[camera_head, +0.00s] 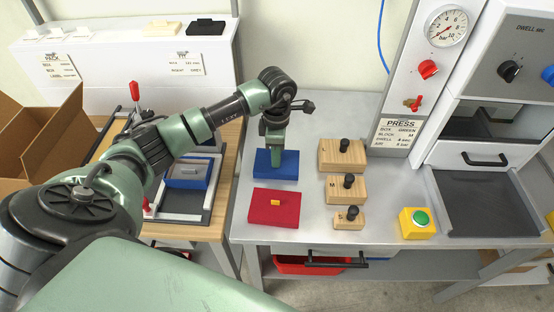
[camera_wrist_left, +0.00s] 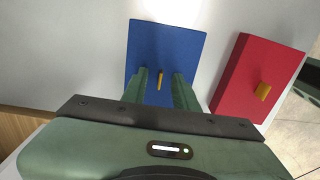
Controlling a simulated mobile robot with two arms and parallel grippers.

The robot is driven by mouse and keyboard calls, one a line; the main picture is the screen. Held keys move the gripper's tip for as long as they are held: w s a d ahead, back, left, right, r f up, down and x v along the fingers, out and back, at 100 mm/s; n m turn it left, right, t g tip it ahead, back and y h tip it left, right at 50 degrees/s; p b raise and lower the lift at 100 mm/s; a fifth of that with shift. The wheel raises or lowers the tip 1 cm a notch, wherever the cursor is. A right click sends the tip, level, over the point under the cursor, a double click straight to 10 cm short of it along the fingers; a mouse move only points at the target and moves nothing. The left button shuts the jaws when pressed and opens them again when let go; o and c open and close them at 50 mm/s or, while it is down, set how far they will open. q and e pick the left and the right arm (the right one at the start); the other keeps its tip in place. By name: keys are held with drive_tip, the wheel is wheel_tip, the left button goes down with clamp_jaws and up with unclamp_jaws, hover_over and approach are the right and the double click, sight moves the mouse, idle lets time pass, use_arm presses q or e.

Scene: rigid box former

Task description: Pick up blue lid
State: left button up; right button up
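The blue lid (camera_head: 284,171) lies flat on the grey metal table, behind the red lid. It also shows in the left wrist view (camera_wrist_left: 185,42), with a small yellow handle (camera_wrist_left: 160,80) on its top. My left gripper (camera_head: 274,146) points down over the blue lid. In the left wrist view its two fingers (camera_wrist_left: 160,84) are apart, one on each side of the yellow handle, with gaps between. The head view hides the handle behind the gripper. I cannot tell the exact height of the fingertips. My right gripper is not in view.
The red lid (camera_head: 274,207) with its yellow handle lies just in front. Wooden blocks (camera_head: 342,155) with black knobs stand to the right. A yellow box with a green button (camera_head: 416,223) is farther right. A blue box (camera_head: 188,172) sits in the frame at left.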

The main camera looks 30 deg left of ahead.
use_arm(q)
clamp_jaws()
idle(1.4)
